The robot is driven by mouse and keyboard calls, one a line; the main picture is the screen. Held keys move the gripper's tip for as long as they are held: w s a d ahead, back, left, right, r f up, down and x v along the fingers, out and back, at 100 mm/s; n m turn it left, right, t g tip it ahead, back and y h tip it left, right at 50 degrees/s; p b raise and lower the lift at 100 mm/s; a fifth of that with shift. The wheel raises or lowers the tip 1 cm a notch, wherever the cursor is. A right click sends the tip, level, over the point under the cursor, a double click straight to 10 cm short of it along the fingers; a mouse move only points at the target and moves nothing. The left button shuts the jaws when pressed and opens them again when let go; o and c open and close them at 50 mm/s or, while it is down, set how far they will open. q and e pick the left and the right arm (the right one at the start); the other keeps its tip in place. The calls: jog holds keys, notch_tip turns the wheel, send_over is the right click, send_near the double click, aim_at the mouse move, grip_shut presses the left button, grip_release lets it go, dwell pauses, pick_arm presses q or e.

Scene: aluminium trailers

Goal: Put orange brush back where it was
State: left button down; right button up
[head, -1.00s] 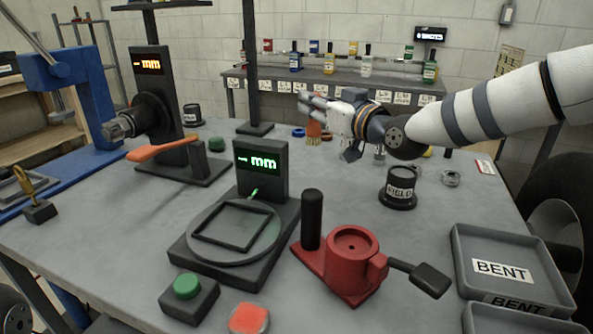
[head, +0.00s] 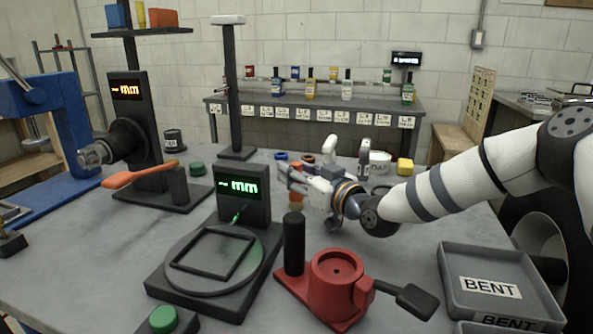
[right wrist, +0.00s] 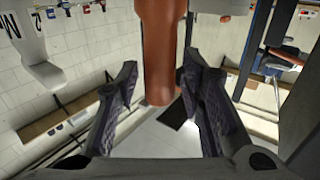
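The orange brush (head: 296,196) shows as a small orange patch under my right gripper (head: 290,180) in the head view. In the right wrist view its rounded orange-brown handle (right wrist: 160,55) stands between the two dark finger pads of my right gripper (right wrist: 160,80). The bristles are hidden or too small to make out. The brush is beyond the green-lit mm gauge (head: 243,190), over the middle of the bench. My left gripper is out of view.
A red fixture (head: 337,290) with a black post and a grey BENT tray (head: 495,285) are nearer. An orange lever-like piece (head: 135,175) rests at left.

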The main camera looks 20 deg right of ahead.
jog(key=shift+r, duration=0.1)
